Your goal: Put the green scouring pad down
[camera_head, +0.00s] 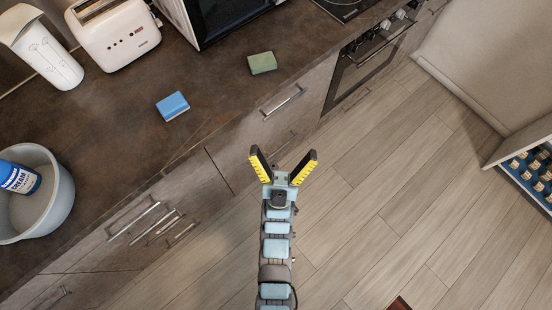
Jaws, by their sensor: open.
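The green scouring pad (262,63) lies flat on the dark brown countertop (215,85), close to its front edge and in front of the microwave-like appliance. My gripper (283,158) is open and empty. Its two yellow-and-black fingers are spread apart. In the picture it is below the pad, over the floor and in front of the drawers, apart from the pad. Nothing hides the pad.
A blue sponge (172,106) lies on the counter left of the pad. A grey basin (62,200) holds a blue bottle (20,178). A white toaster (115,35), a white pitcher (45,50) and a dark appliance (222,18) stand behind. An oven (368,60) is at right.

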